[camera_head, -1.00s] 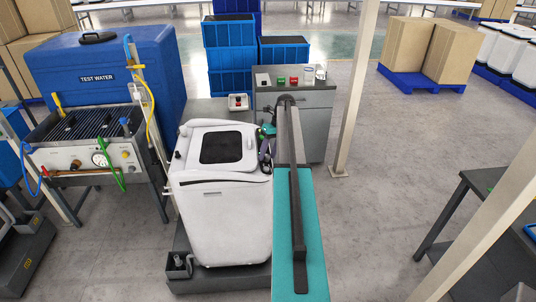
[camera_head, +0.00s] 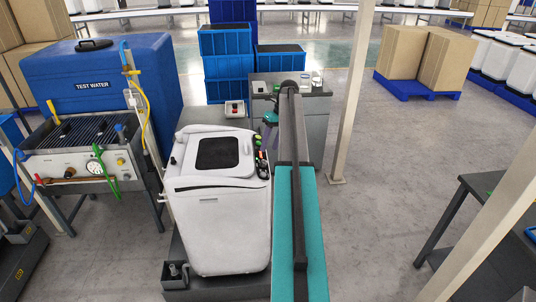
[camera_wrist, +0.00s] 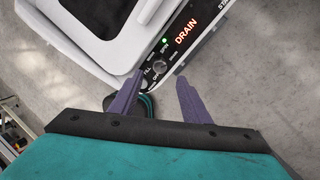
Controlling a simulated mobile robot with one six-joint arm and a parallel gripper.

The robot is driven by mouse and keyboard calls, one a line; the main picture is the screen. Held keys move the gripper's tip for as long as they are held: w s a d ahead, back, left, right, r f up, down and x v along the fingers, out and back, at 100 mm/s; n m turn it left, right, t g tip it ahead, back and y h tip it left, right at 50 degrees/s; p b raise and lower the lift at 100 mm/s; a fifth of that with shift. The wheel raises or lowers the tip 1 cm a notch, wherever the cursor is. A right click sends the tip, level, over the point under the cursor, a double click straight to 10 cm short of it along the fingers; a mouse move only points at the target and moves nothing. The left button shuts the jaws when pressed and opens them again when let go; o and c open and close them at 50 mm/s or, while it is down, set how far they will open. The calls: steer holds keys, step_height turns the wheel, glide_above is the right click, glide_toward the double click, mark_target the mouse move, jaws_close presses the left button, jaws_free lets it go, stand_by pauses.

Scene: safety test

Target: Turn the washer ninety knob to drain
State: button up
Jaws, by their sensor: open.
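The white washer (camera_head: 222,225) stands in the middle of the head view, with a dark lid window and a dark control panel (camera_head: 261,163) along its right edge. In the wrist view, the panel has a round grey knob (camera_wrist: 158,67) with printed labels around it, FILL among them. A red display (camera_wrist: 186,31) reads DRAIN, and a green light (camera_wrist: 164,41) is lit. My gripper (camera_wrist: 158,80) is open, its two purple fingers apart and empty. In the picture the knob lies just beyond the fingertips, with no visible contact. The knob's exact pointer direction is too small to tell.
A blue TEST WATER tank (camera_head: 110,85) and a bench with hoses stand left of the washer. A grey cabinet (camera_head: 300,125) and stacked blue crates (camera_head: 229,65) are behind. A pale post (camera_head: 350,100) rises to the right. Open floor lies beyond it.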

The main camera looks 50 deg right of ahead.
steer(key=b+v, duration=0.1)
steer(key=v, duration=0.5)
steer(key=shift+b, duration=0.3)
steer(key=shift+s, duration=0.1)
